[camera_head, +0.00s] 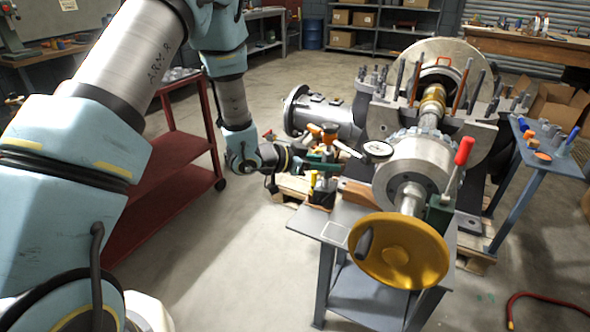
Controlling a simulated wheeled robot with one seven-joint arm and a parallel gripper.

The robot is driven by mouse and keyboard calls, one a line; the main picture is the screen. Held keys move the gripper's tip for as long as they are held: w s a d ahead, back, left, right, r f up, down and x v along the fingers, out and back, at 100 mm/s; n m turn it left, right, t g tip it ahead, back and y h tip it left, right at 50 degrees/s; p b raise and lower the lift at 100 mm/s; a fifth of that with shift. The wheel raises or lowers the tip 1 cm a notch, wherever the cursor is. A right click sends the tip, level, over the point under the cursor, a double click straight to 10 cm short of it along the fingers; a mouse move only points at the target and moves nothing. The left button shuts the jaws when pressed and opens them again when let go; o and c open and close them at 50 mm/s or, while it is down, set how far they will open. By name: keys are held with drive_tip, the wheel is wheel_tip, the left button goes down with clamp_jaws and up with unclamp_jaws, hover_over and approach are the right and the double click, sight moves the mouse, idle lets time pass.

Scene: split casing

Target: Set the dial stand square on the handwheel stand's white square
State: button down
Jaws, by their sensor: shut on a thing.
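The handwheel stand is a grey table (312,224) with a yellow handwheel (398,250) at its front. The white square (335,231) is an outline on the bare left part of its top, with nothing on it. The dial stand shows a round white dial (377,150) on a pale arm (347,147) reaching right. My gripper (300,164) is shut on the dial stand, behind and left of the white square. The dial stand's lower part is hard to separate from the coloured things around it. I cannot tell how its base is turned.
The large split casing (465,145) with upright studs stands behind the handwheel. A red cart (165,165) stands left, a blue side table (545,150) right. Floor left of the stand is clear.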

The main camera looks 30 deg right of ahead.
sight(330, 201)
drive_tip(key=s+d+r+m+g, duration=0.2)
drive_tip(key=s+d+g, duration=0.1)
drive_tip(key=s, duration=0.1)
wheel_tip(330, 201, down, 11)
drive_tip(key=b, duration=0.8)
drive_tip(key=shift+a+y, duration=0.25)
drive_tip(key=shift+y, duration=0.05)
drive_tip(key=shift+a+f+b, duration=0.1)
drive_tip(key=shift+f+b, duration=0.35)
drive_tip(key=shift+f, duration=0.45)
idle(3.5)
drive_tip(key=c, duration=0.5)
unclamp_jaws()
drive_tip(key=shift+f, duration=0.1)
drive_tip(key=shift+o, duration=0.2)
drive_tip(key=shift+a+f, duration=0.1)
drive_tip(key=shift+f, duration=0.05)
drive_tip(key=shift+o, duration=1.3)
